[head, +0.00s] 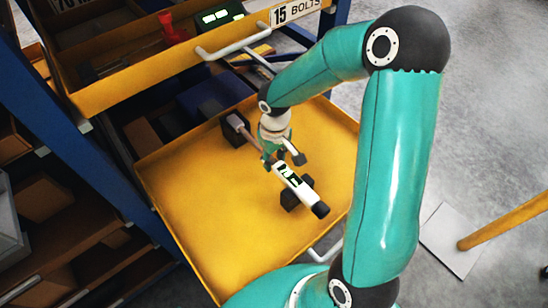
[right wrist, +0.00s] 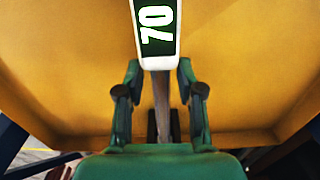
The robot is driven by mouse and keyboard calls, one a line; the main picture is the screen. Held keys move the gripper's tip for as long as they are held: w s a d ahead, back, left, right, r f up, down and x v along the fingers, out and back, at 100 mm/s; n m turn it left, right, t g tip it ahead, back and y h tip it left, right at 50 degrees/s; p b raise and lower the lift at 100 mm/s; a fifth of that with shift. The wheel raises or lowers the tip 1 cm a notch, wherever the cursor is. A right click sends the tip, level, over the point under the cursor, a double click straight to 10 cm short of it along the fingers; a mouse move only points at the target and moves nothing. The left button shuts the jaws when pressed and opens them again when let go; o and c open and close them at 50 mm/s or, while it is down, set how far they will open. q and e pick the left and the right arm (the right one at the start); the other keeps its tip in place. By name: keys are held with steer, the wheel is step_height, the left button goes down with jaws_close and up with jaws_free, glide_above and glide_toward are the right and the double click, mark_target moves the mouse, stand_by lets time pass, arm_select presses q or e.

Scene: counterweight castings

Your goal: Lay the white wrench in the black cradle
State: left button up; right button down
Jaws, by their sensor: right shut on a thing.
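The white wrench (head: 297,186) has a dark green label, a thin metal shaft and a black grip end. My right gripper (head: 279,159) is shut on its shaft, over the yellow drawer. In the right wrist view the shaft of the wrench (right wrist: 155,58) runs between the two fingers of the gripper (right wrist: 160,92), and its label reads 70. The black cradle shows as two dark blocks, one near the grip end (head: 289,201) and one at the shaft's far end (head: 232,136). I cannot tell whether the wrench touches them. My left gripper is out of view.
The pulled-out yellow drawer (head: 190,205) is otherwise bare. Above it, an upper yellow tray (head: 130,83) labelled 15 BOLTS holds a red item (head: 170,30). Blue rack posts (head: 70,130) stand at the left. A yellow pole (head: 505,222) rises from a floor plate at the right.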

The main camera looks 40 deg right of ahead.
steer(key=shift+f, duration=0.1)
steer(key=c, duration=0.7)
jaws_free()
steer(key=shift+o, duration=0.2)
steer(key=shift+r+p, duration=2.45)
steer(key=shift+r, duration=1.1)
